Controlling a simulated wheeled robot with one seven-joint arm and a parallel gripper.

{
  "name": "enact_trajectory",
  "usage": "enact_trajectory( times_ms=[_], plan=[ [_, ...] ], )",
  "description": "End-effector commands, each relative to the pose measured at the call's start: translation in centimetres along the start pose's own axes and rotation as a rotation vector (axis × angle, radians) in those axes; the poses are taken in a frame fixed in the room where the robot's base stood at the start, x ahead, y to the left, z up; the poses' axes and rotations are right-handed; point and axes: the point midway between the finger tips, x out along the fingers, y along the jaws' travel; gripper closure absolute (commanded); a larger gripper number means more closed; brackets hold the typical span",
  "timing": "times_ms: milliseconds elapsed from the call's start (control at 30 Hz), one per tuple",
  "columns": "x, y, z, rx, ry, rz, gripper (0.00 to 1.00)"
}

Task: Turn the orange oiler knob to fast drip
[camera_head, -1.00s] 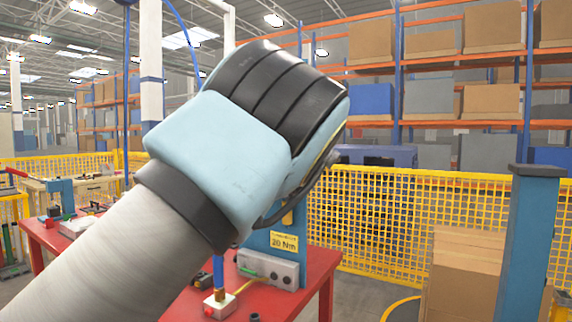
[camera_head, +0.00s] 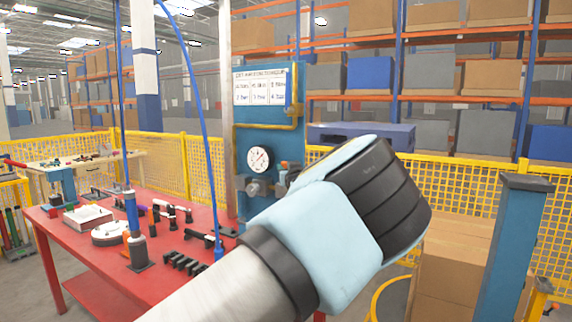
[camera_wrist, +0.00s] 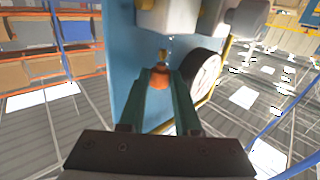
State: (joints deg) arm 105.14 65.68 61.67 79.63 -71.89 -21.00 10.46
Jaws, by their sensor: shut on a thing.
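The orange oiler knob (camera_wrist: 159,82) is in the middle of the wrist view, below a small brass and clear part under a pale block (camera_wrist: 166,18). My gripper (camera_wrist: 160,74) has its two green fingers on either side of the knob, shut on it. In the head view a small orange spot (camera_head: 284,165), likely the knob, shows right of the round gauge (camera_head: 259,159) on the blue panel (camera_head: 262,125). My wrist hides the fingertips there. The knob's marking and setting cannot be read.
The gauge is close beside my fingers in the wrist view (camera_wrist: 204,76). A red table (camera_head: 95,255) with several tools and a blue hose (camera_head: 205,130) lie to the left. A blue post (camera_head: 520,240) and cartons (camera_head: 450,285) stand at right.

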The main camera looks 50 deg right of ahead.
Motion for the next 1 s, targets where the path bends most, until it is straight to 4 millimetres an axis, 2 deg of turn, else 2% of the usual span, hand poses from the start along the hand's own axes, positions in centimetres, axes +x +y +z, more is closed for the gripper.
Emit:
enact_trajectory(
  times_ms=[367, 400, 633, 1000],
  plan=[
    [-0.02, 0.13, -0.09, -0.001, 0.003, 0.001, 1.00],
    [-0.02, 0.13, -0.09, -0.001, 0.003, 0.001, 0.64],
    [-0.01, 0.09, -0.07, -0.001, 0.002, 0.000, 0.38],
    [-0.03, 0.17, -0.05, -0.001, 0.002, 0.002, 0.38]
  ],
)
